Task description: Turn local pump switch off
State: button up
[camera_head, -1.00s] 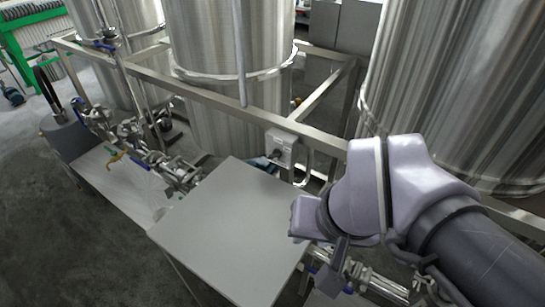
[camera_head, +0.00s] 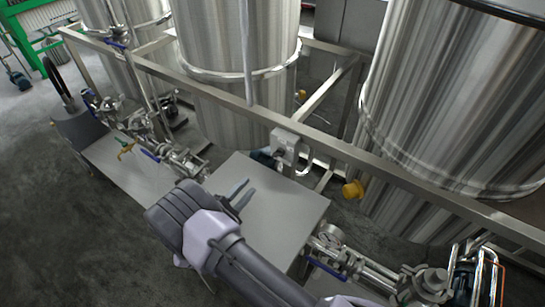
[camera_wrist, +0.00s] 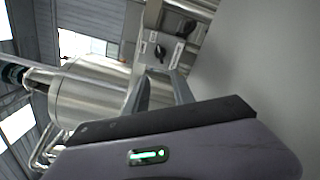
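The grey pump switch box (camera_head: 285,145) is mounted on the steel frame rail, just behind the flat grey panel top. In the wrist view the box (camera_wrist: 148,48) shows a black rotary knob (camera_wrist: 159,52) on a pale plate, with another dark part above it. My gripper (camera_head: 245,190) is over the left part of the panel top, in front of and to the left of the box. Its two fingers are apart with nothing between them. In the wrist view the fingertips (camera_wrist: 160,76) point toward the knob, with a gap before it. The knob's setting is not clear.
The grey panel top (camera_head: 285,205) lies below and beside my gripper. Tall steel tanks (camera_head: 235,60) stand behind the frame rail (camera_head: 345,150). Pipes and valves (camera_head: 170,155) are on the left, and more pipework (camera_head: 370,270) is at the lower right.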

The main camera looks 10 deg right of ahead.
aim_at(279, 154)
jog(key=b+x, duration=0.1)
jog(key=x, duration=1.4)
jog(key=shift+d+b, duration=0.25)
jog(key=shift+b, duration=0.15)
jog(key=shift+c, duration=0.4)
grip_shut()
